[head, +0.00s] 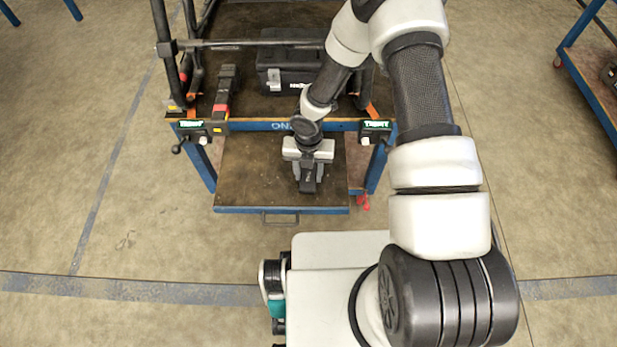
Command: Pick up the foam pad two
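My gripper (309,178) is over the pull-out drawer or shelf (239,178) at the front of the blue-framed workbench, pointing down. Its two grey fingers show on either side of a dark block-like part. I cannot tell whether that part belongs to the gripper or is a thing between the fingers. No foam pad can be made out for sure; the gripper and wrist hide the surface beneath them. The rest of the brown drawer surface looks bare.
The workbench (262,125) carries a black toolbox (286,72), a black-and-red tool (224,95) and dark upright bars (165,50) at left. Two clamp-like fixtures sit at its front corners. Another blue-framed table (590,75) stands far right. Floor to the left is clear.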

